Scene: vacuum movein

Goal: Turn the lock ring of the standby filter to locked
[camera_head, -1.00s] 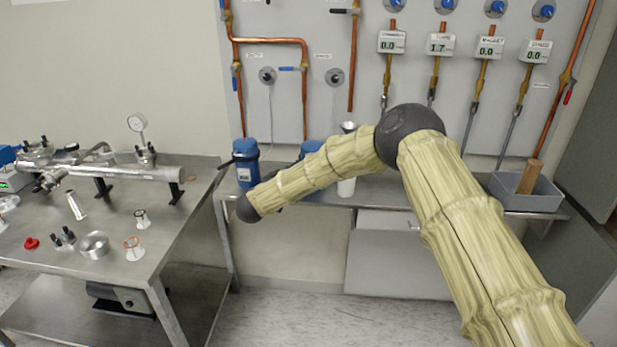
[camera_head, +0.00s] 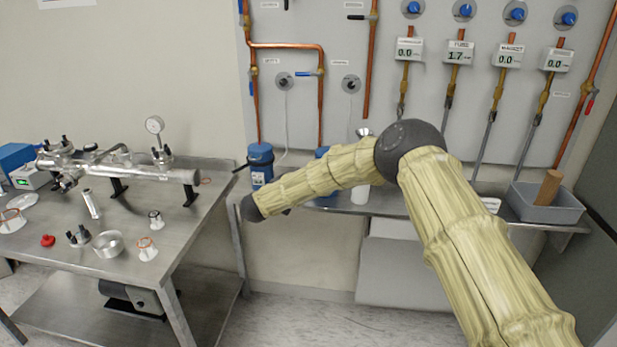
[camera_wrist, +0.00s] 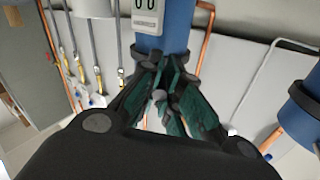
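Two blue filter canisters stand on the back bench in the head view. The left one (camera_head: 260,163) is in clear sight; the right one (camera_head: 322,153) is mostly hidden behind my arm. In the wrist view, a blue canister (camera_wrist: 176,25) with a white label and a dark ring (camera_wrist: 150,52) is right in front of my gripper (camera_wrist: 166,85). The dark green-padded fingers reach up to this ring, with a small grey piece between them. Contact is unclear. Another blue canister (camera_wrist: 303,110) is at the right edge. I cannot read which is the standby filter.
A steel table (camera_head: 190,225) with a metal pipe assembly (camera_head: 120,172) and loose fittings stands at left. A grey bin (camera_head: 545,208) sits at the bench's right end. Copper pipes (camera_head: 320,100) and valves cover the wall panel. Clear floor lies in front.

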